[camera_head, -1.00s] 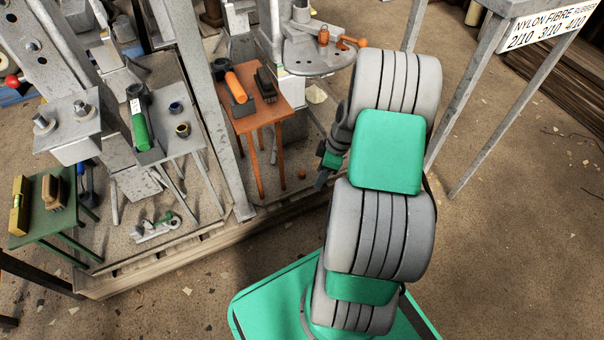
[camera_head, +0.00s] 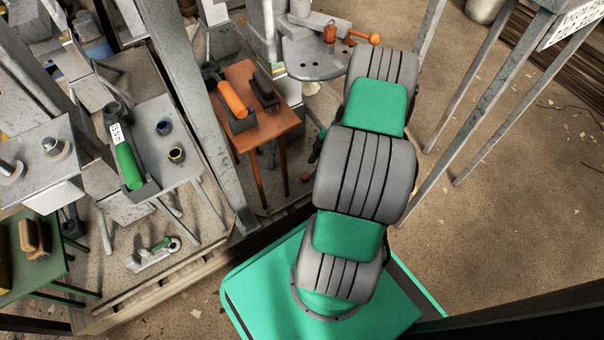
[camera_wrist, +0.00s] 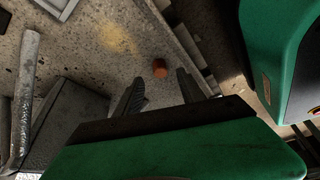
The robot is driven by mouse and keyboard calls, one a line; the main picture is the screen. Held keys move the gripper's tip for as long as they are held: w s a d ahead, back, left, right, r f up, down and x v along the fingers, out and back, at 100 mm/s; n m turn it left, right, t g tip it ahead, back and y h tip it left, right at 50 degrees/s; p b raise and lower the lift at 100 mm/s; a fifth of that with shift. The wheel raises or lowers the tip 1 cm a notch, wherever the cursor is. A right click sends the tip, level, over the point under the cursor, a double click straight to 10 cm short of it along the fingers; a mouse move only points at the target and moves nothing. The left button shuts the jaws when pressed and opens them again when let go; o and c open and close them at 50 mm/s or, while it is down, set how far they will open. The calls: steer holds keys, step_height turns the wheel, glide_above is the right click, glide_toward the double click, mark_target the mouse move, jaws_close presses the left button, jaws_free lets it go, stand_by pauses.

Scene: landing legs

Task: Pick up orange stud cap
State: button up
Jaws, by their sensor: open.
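The orange stud cap (camera_wrist: 160,69) is a small orange-brown cylinder on the speckled grey floor slab in the wrist view. In the head view it is a tiny orange spot (camera_head: 305,177) just left of my arm, near the slab's edge. My gripper (camera_wrist: 160,90) is open, with its two dark fingers apart and nothing between them. In the wrist view the cap lies beyond the fingertips, roughly in line with the gap. I cannot tell the remaining height. In the head view my arm hides most of the gripper.
An orange table (camera_head: 273,124) with an orange-handled tool stands close left of my arm. A grey table (camera_head: 172,150) holds a green-handled tool and small rings. A grey round plate (camera_head: 312,57) with orange fittings stands beyond. A steel post (camera_head: 215,130) rises between the tables.

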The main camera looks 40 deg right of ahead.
mark_target(307, 175)
steer(key=b+x, duration=0.3)
steer(key=x, duration=0.3)
steer(key=shift+w, duration=0.1)
steer(key=shift+r, duration=0.1)
steer(key=shift+c, duration=0.2)
jaws_close()
